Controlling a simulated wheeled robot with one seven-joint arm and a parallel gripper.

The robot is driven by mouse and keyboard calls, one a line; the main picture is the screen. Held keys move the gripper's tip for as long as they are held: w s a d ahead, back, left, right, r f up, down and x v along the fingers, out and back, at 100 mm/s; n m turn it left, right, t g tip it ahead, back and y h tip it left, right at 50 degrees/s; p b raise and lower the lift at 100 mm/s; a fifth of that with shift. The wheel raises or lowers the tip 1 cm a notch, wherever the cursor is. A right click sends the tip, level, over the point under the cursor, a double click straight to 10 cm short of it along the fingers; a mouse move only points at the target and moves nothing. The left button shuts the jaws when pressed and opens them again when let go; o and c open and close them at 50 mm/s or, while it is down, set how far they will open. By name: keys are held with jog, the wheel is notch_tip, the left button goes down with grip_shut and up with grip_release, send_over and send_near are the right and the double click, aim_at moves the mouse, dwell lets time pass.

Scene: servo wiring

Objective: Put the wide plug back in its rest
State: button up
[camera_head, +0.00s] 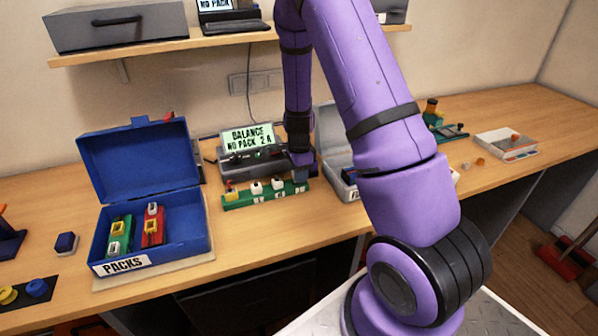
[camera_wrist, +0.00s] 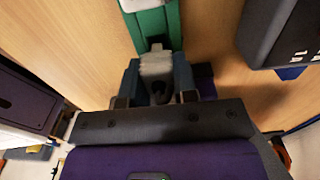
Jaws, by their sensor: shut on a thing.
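My gripper (camera_head: 300,172) is at the right end of the green rest strip (camera_head: 262,197) on the bench. In the wrist view its two blue-grey fingers (camera_wrist: 158,82) are shut on a pale grey plug (camera_wrist: 156,64), which I take to be the wide plug. The plug is at the near end of the green strip (camera_wrist: 153,26). I cannot tell whether it is seated in the strip or just above it. In the head view the gripper hides the plug. Other white plugs (camera_head: 257,187) stand on the strip further left.
A charger (camera_head: 240,160) with a lit "BALANCE NO PACK" display stands behind the strip. An open blue box (camera_head: 205,243) labelled PACKS holds packs at the left. A grey open case (camera_head: 335,180) is close on the right, partly behind my arm. The bench in front of the strip is clear.

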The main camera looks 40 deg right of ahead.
jog(key=shift+f, duration=0.75)
jog(key=o, duration=1)
notch_tip(320, 180, up, 11)
jog(key=shift+f, duration=0.1)
